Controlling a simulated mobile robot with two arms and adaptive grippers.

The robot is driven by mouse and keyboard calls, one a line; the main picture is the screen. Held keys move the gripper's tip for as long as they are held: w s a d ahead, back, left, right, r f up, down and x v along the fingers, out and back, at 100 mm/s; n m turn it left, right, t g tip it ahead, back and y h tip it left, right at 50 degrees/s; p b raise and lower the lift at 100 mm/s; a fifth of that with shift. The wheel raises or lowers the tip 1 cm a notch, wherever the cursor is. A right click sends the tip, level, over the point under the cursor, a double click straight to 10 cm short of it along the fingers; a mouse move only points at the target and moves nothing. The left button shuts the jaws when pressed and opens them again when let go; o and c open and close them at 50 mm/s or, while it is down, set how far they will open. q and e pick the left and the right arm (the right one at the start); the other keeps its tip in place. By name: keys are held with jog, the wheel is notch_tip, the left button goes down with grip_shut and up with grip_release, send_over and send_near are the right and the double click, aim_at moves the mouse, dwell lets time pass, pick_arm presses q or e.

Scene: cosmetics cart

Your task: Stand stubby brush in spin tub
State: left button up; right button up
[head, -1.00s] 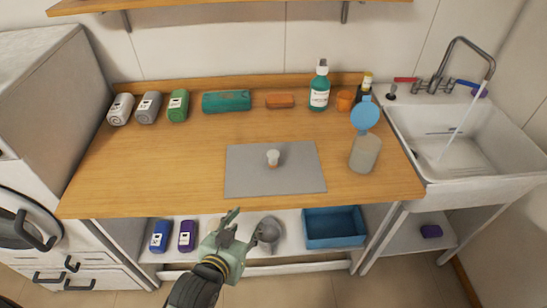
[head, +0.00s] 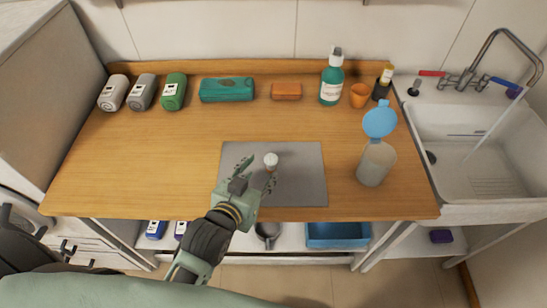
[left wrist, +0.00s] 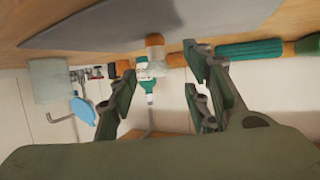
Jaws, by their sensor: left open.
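The stubby brush (head: 271,160), with a pale top, stands upright on the grey mat (head: 300,190). In the left wrist view, which is upside down, its orange-brown handle (left wrist: 155,40) meets the mat. What I take for the spin tub (head: 374,167) is a grey, cloudy container with a raised blue lid (head: 379,122), right of the mat. The tub also shows in the left wrist view (left wrist: 47,80). My left gripper (head: 257,174) is open and empty, low over the mat just in front of the brush, its fingers pointing toward it. My right gripper is not in view.
A teal bottle (head: 331,80), an orange cup (head: 360,95) and a dark bottle (head: 382,84) stand behind the tub. A teal case (head: 227,90), an orange block (head: 286,91) and several small containers line the back. The sink (head: 470,150) is at right. The left worktop is clear.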

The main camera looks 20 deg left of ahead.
aim_at(269, 164)
pick_arm(q)
jog(key=shift+w+d+f+p, duration=0.1)
jog(key=shift+w+d+p, duration=0.1)
jog(key=shift+w+p, duration=0.35)
jog(key=x, duration=0.4)
jog(key=shift+w+d+f+p, duration=0.1)
jog(key=shift+w+f+p, duration=0.1)
jog(key=shift+w+p, duration=0.1)
jog(key=shift+s, duration=0.15)
jog(key=shift+c, duration=0.4)
jog(key=c, duration=1.1)
jog(key=shift+o, duration=0.2)
jog(key=shift+r, duration=0.1)
